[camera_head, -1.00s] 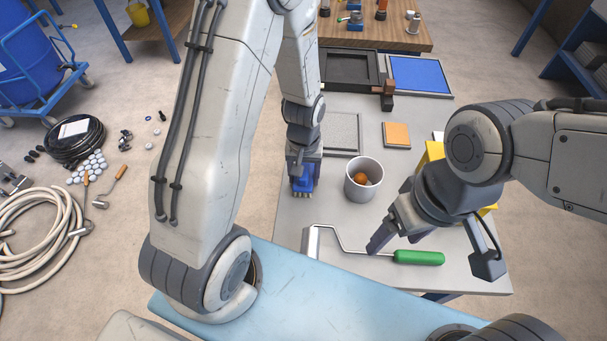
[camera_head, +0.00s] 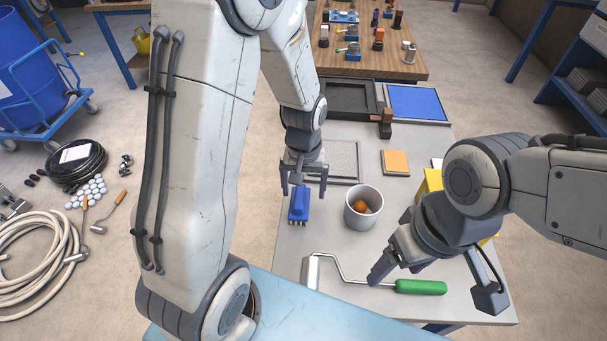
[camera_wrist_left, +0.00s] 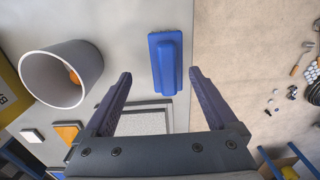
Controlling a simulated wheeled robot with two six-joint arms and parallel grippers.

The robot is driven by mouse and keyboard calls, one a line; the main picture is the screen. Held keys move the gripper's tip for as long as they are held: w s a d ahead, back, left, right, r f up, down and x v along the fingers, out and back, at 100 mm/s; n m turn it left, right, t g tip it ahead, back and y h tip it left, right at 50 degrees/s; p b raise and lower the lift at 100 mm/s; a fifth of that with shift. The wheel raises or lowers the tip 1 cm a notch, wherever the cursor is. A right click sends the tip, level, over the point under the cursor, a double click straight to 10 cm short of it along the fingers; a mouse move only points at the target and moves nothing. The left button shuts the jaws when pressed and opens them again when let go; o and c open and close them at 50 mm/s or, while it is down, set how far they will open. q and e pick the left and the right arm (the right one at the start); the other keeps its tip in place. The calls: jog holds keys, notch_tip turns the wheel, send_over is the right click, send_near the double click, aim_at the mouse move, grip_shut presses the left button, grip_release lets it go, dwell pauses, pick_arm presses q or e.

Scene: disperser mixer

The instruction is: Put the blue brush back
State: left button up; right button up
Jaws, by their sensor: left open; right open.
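The blue brush (camera_head: 299,204) lies on the grey table near its left edge, left of the white cup. It also shows in the left wrist view (camera_wrist_left: 166,62), just beyond my fingertips. My left gripper (camera_head: 304,184) is open and empty, behind the brush in the head view and apart from it. Its two fingers show spread in the left wrist view (camera_wrist_left: 160,75). My right gripper (camera_head: 425,290) is open at the table's front right, over the paint roller with the green handle (camera_head: 420,287).
A white cup (camera_head: 362,219) holding an orange thing stands right of the brush. A grey framed panel (camera_head: 340,162), an orange block (camera_head: 395,162), a black tray (camera_head: 350,98) and a blue pad (camera_head: 417,103) lie farther back. A yellow thing (camera_head: 432,184) stands by my right arm.

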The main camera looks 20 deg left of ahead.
aim_at(304, 198)
pick_arm(q)
notch_tip(304, 198, up, 5)
jog(key=shift+r, duration=0.1)
jog(key=s+d+r+m, duration=0.4)
jog(key=s+d+m, duration=0.1)
jog(key=s, duration=0.4)
jog(key=s+d+r+m+h, duration=0.1)
jog(key=s+d+r+m, duration=0.3)
jog(key=s+d, duration=0.3)
jog(key=shift+s+m, duration=0.8)
jog(key=shift+s, duration=0.1)
